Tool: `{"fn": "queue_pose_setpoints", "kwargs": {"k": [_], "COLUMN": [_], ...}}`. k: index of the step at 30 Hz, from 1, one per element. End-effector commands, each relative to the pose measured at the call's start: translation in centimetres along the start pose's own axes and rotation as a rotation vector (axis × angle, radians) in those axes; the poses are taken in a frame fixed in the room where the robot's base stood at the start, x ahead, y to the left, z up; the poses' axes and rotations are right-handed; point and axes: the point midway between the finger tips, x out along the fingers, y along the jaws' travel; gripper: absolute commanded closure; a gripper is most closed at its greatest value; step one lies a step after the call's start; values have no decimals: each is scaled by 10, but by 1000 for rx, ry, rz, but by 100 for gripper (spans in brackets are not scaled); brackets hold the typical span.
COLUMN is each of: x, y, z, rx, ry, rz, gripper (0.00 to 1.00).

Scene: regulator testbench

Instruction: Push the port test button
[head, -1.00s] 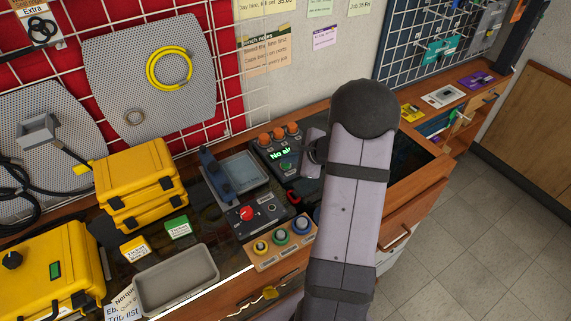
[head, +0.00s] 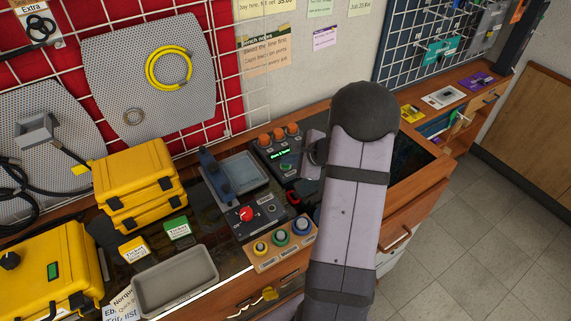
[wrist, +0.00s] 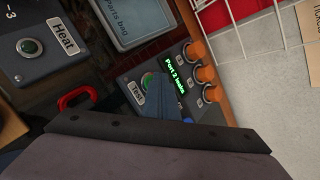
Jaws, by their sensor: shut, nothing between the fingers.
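The port test unit (head: 268,147) is a dark box on the bench with a lit green display and three orange-capped ports (wrist: 198,73) along its back. Its green test button (wrist: 147,80) sits beside a "Test" label in the wrist view. The display (wrist: 175,76) appears to read "Port 2 leaks". My gripper (wrist: 160,86) is shut and empty, with its tip at the button and covering part of it. I cannot tell whether the button is pressed down. My arm hides most of the gripper in the head view.
A red-knob panel (head: 246,214) and a grey parts tray (wrist: 136,20) stand beside the unit. A red handle (wrist: 76,97) lies close to my gripper. Coloured buttons (head: 281,238) sit at the bench front. Yellow cases (head: 138,185) and an empty grey tray (head: 174,280) are to the left.

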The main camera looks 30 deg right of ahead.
Motion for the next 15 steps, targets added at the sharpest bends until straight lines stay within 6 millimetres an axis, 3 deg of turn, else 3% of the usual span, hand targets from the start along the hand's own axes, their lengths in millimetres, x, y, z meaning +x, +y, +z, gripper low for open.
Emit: {"fn": "queue_pose_setpoints", "kwargs": {"k": [15], "x": [-13], "y": [-9], "z": [9], "rx": [1], "ry": [1], "rz": [1], "gripper": [100]}}
